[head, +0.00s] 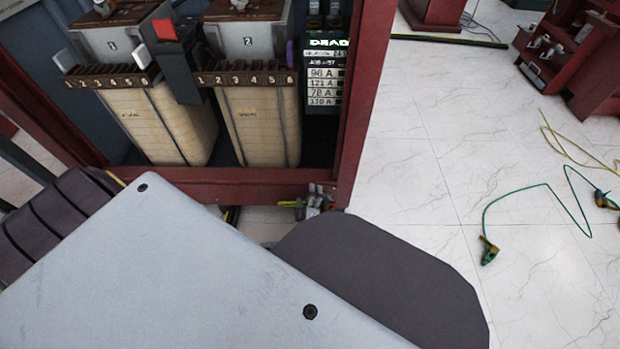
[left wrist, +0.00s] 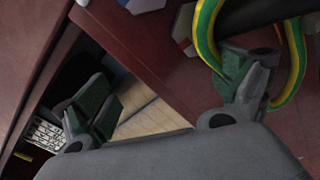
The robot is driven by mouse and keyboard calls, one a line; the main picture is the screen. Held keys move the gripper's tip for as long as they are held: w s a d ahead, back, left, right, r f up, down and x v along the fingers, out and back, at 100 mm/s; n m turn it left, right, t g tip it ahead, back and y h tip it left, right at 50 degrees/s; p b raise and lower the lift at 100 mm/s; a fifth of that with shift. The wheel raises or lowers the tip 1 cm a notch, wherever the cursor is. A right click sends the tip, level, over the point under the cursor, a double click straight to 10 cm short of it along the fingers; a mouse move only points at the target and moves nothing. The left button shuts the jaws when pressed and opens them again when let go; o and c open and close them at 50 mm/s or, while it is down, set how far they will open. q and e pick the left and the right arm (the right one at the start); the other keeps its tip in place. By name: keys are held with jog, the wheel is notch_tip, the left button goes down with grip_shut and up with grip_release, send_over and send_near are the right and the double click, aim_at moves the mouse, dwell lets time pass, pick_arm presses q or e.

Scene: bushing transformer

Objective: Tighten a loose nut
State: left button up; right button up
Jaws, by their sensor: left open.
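My left gripper (left wrist: 172,88) is open in the left wrist view, its two green-padded fingers spread wide with nothing gripped between them. It is close to the dark red frame (left wrist: 150,50). A green and yellow cable (left wrist: 207,30) loops behind and beside its right finger. A small grey-blue faceted part (left wrist: 184,28) is at the top, outside the fingers; I cannot tell whether it is the nut. In the head view, a small cluster of metal fittings (head: 312,203) shows at the lower edge of the red cabinet frame (head: 240,184); a nut is too small to make out.
Two beige transformer blocks (head: 262,130) stand inside the cabinet, beside a display panel (head: 325,85). A green cable with clamps (head: 525,190) lies on the white tiled floor. Another red cabinet (head: 575,60) stands at the upper right.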

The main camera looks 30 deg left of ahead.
pick_arm(q)
jog(key=shift+w+d+r, duration=0.25)
jog(key=shift+d+r, duration=0.05)
jog(key=shift+r, duration=0.3)
jog(key=shift+w+d+r, duration=0.25)
jog(key=shift+r, duration=0.35)
jog(key=shift+c, duration=1.4)
jog(key=shift+a+r, duration=0.35)
jog(key=shift+r, duration=0.45)
jog(key=shift+c, duration=0.3)
jog(key=shift+s+r, duration=0.1)
jog(key=shift+r, duration=0.15)
jog(key=shift+s+f, duration=0.1)
jog(key=shift+s, duration=0.05)
